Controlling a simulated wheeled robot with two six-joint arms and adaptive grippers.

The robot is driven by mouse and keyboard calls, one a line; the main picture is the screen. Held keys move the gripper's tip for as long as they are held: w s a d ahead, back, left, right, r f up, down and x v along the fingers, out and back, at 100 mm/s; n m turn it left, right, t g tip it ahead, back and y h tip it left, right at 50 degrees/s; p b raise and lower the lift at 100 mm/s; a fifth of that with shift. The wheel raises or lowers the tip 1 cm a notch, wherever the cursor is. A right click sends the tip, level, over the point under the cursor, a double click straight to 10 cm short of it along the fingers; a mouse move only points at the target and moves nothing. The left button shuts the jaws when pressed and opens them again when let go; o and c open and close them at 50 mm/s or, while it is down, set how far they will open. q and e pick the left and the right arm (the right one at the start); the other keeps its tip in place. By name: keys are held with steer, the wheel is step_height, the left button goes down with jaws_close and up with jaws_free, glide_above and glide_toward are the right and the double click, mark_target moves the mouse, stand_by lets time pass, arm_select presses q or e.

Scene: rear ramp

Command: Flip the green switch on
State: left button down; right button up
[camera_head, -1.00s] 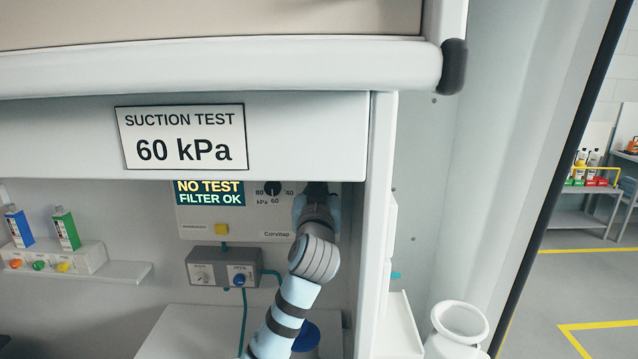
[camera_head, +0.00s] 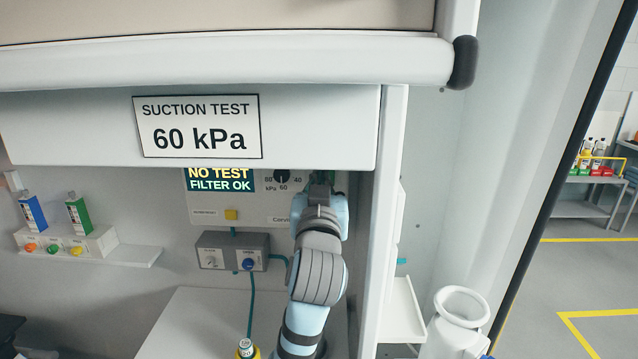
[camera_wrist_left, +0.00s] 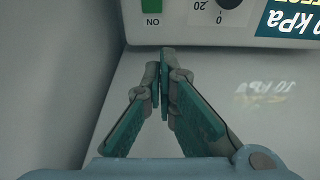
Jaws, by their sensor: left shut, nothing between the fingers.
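The green switch (camera_wrist_left: 152,6) shows at the top edge of the left wrist view, on a pale panel (camera_wrist_left: 180,32) with an upside-down ON label under it. Its upper part is cut off by the frame, so I cannot tell its position. My left gripper (camera_wrist_left: 164,60) is shut and empty, with its teal fingertips together just below the panel's edge in that view. In the head view the left gripper (camera_head: 322,188) is at the right end of the suction unit (camera_head: 262,208), under the overhanging cabinet, and the arm hides the switch. My right gripper is not in view.
The cabinet with the SUCTION TEST 60 kPa sign (camera_head: 198,127) overhangs the unit. A white upright (camera_head: 388,230) stands close right of my arm. A grey box with a blue knob (camera_head: 234,251) hangs lower left.

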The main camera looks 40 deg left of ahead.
arm_select(q)
steer(key=shift+s+d+r, duration=0.15)
steer(key=shift+s+d, duration=0.95)
steer(key=shift+d, duration=0.15)
steer(key=shift+a, duration=0.15)
